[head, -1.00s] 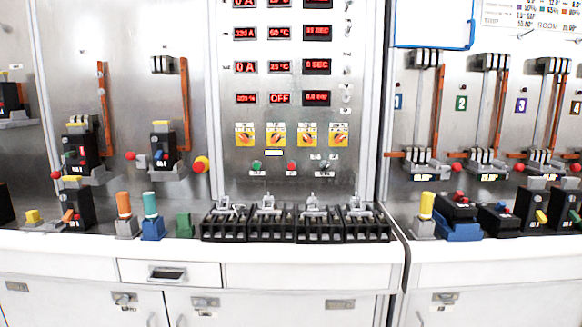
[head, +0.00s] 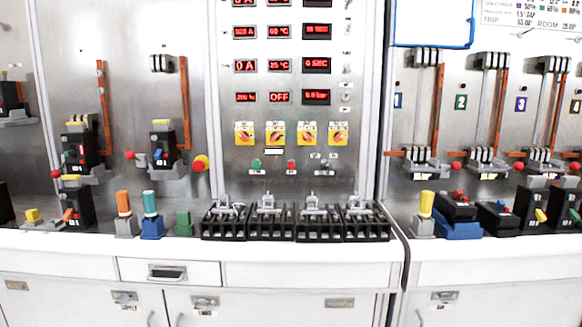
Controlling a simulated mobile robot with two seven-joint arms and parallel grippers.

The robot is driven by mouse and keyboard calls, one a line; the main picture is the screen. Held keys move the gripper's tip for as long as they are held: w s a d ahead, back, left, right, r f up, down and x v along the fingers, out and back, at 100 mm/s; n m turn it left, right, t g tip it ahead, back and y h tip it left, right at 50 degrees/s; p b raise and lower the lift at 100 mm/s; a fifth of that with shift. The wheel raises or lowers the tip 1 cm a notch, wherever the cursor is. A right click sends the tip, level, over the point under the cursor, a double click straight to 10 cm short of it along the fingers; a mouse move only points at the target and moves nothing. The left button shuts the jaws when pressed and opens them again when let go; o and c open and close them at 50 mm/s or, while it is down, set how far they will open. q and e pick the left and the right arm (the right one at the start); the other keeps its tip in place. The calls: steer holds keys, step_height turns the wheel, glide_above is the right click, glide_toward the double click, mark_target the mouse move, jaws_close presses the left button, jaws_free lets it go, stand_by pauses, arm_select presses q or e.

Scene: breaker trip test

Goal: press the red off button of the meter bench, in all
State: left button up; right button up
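The meter bench's steel panel (head: 232,130) stands in the middle of the head view, with red digital readouts above and several yellow square switches below them. A small red button (head: 291,165) sits under the switches, right of a green button (head: 257,164). One readout (head: 279,97) reads OFF. Neither of my grippers shows in the head view, and nothing covers the red button.
Several black terminal blocks (head: 268,221) stand on the white counter below the buttons. Breakers and colored blocks line both sides. The counter's front strip (head: 300,250) is bare.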

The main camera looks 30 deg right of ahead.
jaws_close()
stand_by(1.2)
